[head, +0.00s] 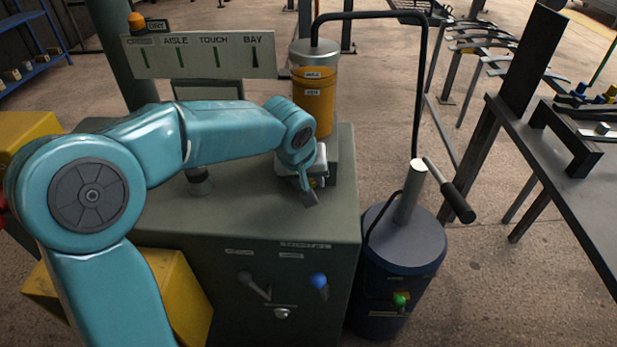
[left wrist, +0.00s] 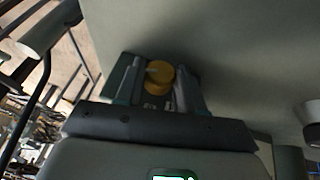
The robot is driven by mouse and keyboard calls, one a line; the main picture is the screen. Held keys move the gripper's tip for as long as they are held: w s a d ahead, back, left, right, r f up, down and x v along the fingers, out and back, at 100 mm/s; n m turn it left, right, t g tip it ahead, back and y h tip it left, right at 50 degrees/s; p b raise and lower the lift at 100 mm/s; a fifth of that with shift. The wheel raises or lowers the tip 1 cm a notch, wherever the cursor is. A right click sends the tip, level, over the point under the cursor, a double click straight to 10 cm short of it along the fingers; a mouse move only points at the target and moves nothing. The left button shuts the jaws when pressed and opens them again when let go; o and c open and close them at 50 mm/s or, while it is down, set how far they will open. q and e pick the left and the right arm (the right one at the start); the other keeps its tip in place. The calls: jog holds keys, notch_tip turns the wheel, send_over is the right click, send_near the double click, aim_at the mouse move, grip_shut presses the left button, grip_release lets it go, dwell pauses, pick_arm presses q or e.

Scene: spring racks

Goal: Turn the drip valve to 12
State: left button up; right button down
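In the left wrist view, a small yellow round knob (left wrist: 158,80), which looks like the drip valve, shows between the two fingers of my left gripper (left wrist: 158,88). The fingers stand apart, one on each side of the knob, and I see no clear grip on it. Its setting cannot be read. In the head view my left gripper (head: 310,188) points down at the front of the green cabinet top (head: 240,217), below the orange cylinder (head: 313,98) with its small labels. There the gripper and wrist mostly hide the knob. My right gripper is not in view.
A panel (head: 200,55) marked AISLE, TOUCH and BAY stands at the cabinet's back. A blue-tipped lever (head: 319,281) is on its front. A dark blue drum (head: 402,250) with a pump handle stands close right. A dark metal table (head: 560,175) is farther right.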

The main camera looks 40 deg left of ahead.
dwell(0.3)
pick_arm(q)
jog(key=shift+w+d+m+g+y, duration=0.15)
jog(key=shift+g+y, duration=0.15)
jog(key=shift+y, duration=0.3)
jog(key=shift+d+m+g+y, duration=0.15)
jog(key=shift+g+y, duration=0.15)
jog(key=shift+y, duration=0.3)
jog(key=shift+w+d+m+g+y, duration=0.1)
jog(key=shift+m+g+y, duration=0.2)
jog(key=shift+g+y, duration=0.6)
jog(key=y, duration=0.1)
jog(key=g+y, duration=0.1)
jog(key=y, duration=0.1)
jog(key=shift+w+d+f+m+p, duration=0.1)
jog(key=shift+d+f+m+p, duration=0.1)
jog(key=shift+m+p, duration=0.1)
jog(key=shift+f+m+g+y, duration=0.1)
jog(key=shift+m+g+y, duration=0.45)
jog(key=shift+y, duration=0.95)
jog(key=o, duration=1)
jog(key=shift+o, duration=0.2)
jog(key=shift+d+f, duration=0.1)
